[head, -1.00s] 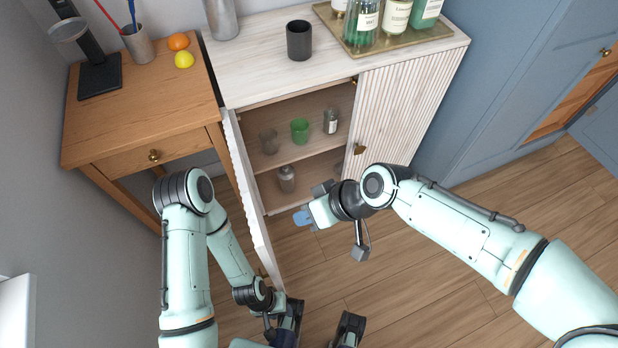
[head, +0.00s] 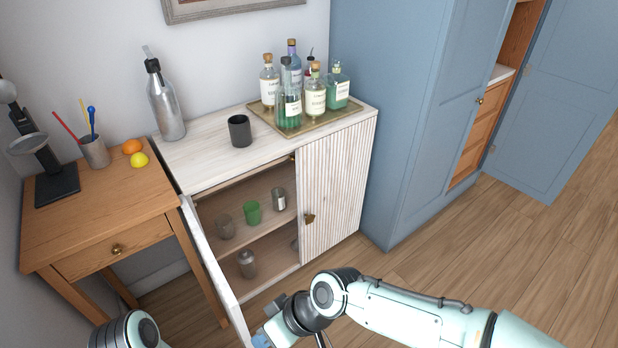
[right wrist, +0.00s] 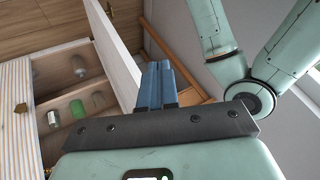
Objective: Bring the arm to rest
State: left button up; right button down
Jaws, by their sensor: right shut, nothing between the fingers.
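My right arm comes in from the right in the head view, and its gripper (head: 262,340) is at the bottom edge, close to the lower end of the open cabinet door (head: 212,268). In the right wrist view the blue fingers (right wrist: 157,85) are together with nothing between them. The door (right wrist: 118,60) shows just left of the fingers there; I cannot tell how small the gap is. Only a joint of my left arm (head: 125,331) shows at the lower left of the head view; its gripper is out of frame.
The whitewashed cabinet (head: 190,165) holds glasses and small jars on its shelves. A dark cup (head: 240,130), a steel bottle (head: 166,103) and a tray (head: 341,112) of bottles stand on top. A wooden desk (head: 85,225) is at left. Floor (head: 445,270) is clear at right.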

jog(key=w+d+f+m+h+p, duration=0.15)
jog(key=d+f+m, duration=0.3)
jog(key=f, duration=0.45)
jog(key=d+f+m+p, duration=0.3)
jog(key=d+f, duration=0.2)
jog(key=f, duration=0.4)
jog(key=s+d+f+m+h+p, duration=0.1)
jog(key=s+d+f+m+p, duration=0.1)
jog(key=s+d+f, duration=0.3)
jog(key=s+d+f+m+h+p, duration=0.1)
jog(key=s+d+f+m+p, duration=0.2)
jog(key=s+d+f, duration=0.3)
jog(key=s+f+m, duration=0.1)
jog(key=s, duration=0.3)
jog(key=shift+g, duration=0.3)
